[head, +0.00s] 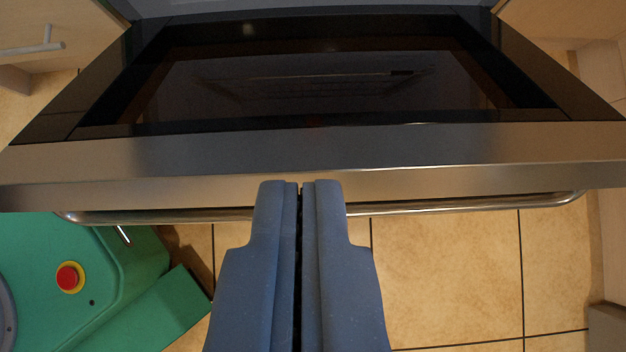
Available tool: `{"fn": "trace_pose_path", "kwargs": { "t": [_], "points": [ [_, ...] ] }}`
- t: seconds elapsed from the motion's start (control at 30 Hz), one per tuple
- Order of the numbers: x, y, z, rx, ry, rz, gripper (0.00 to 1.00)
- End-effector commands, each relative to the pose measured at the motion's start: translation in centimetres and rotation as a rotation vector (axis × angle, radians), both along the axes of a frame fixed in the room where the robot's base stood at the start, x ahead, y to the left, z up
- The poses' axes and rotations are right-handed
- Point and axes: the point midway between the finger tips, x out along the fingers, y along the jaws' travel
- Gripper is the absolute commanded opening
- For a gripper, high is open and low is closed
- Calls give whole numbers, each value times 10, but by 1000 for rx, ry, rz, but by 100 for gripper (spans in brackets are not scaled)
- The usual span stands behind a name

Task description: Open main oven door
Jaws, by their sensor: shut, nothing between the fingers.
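The main oven door (310,150) fills the upper part of the head view. It stands swung out from the oven, its dark glass inner face (310,90) turned up towards me, with a steel strip along the near edge. How far down it has swung I cannot tell exactly. Its long bar handle (450,207) runs along the outer side, below the steel strip in the picture. My gripper (301,186) is shut and empty. Its fingertips overlap the middle of the steel strip and hide part of the handle; I cannot tell whether they touch the door.
Pale wooden cabinets flank the door, one with a bar handle (32,49) at upper left. My green base with a red button shows at lower left. Tiled floor (450,280) lies clear at lower right, up to a pale cabinet edge at the far right.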

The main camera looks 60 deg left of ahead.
Motion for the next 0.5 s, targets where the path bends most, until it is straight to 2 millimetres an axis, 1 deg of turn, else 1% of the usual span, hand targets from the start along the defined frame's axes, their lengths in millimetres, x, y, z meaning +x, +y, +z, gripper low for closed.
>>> {"fn": "trace_pose_path", "kwargs": {
  "t": [0.07, 0.17, 0.27, 0.37, 0.5],
  "points": [
    [0, -1, 4, -24, -3, 24, 0],
    [1, 1, 0, -32, -5, 32, 0],
    [6, 7, -10, -30, -6, 31, 0],
    [12, 15, -23, -30, -6, 31, 0],
    [21, 28, -46, -30, -5, 30, 0]
  ]
}}
